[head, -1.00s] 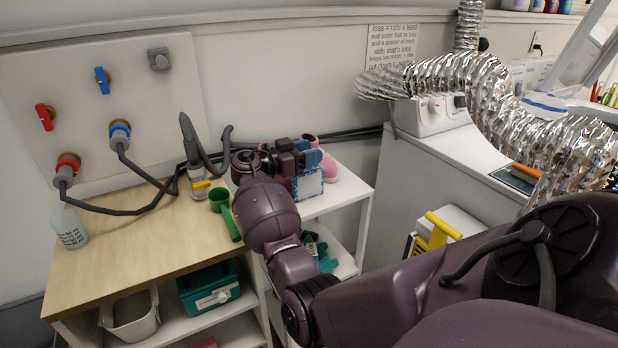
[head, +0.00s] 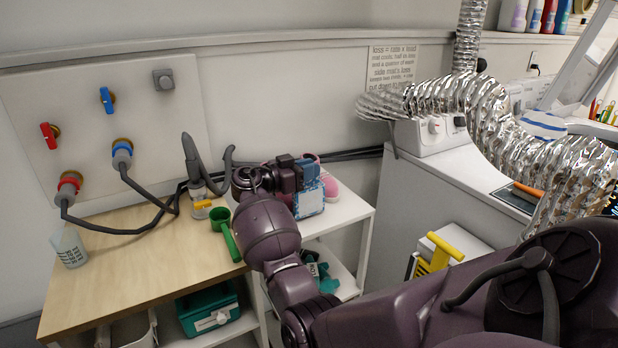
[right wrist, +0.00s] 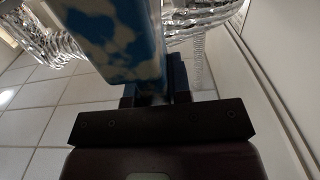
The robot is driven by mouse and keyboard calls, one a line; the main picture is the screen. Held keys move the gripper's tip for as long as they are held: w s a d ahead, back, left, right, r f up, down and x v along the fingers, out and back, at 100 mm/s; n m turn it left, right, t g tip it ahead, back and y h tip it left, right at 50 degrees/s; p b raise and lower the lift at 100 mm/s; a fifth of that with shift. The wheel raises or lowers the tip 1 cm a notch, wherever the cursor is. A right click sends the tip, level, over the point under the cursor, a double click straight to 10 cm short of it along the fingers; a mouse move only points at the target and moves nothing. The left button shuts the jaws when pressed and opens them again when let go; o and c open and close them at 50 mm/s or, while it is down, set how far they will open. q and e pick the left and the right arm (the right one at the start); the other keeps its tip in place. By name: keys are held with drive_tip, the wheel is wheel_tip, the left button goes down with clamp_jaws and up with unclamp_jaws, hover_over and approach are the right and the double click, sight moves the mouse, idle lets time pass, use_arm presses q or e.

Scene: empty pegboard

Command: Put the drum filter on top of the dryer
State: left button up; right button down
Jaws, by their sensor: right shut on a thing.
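My right gripper (head: 298,174) is shut on a blue and white patterned, box-like thing (head: 311,199). It holds this thing above the white shelf unit (head: 350,212). In the right wrist view the blotchy blue and white surface (right wrist: 118,38) fills the upper middle, between the dark jaws (right wrist: 152,92). I cannot tell for certain whether it is the drum filter. A white machine (head: 462,168) with a knobbed panel, likely the dryer, stands to the right of the gripper, under the silver duct. My left gripper is out of view.
The silver duct (head: 480,120) hangs over the machine's top, where a dark flat thing (head: 514,201) lies. A pink thing (head: 330,188) is behind the held thing. A green scoop (head: 222,224) lies on the wooden top (head: 150,262). A yellow-handled thing (head: 440,250) stands beside the machine.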

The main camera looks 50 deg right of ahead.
wheel_tip(320, 180, up, 19)
drive_tip(key=p, duration=0.1)
idle(0.5)
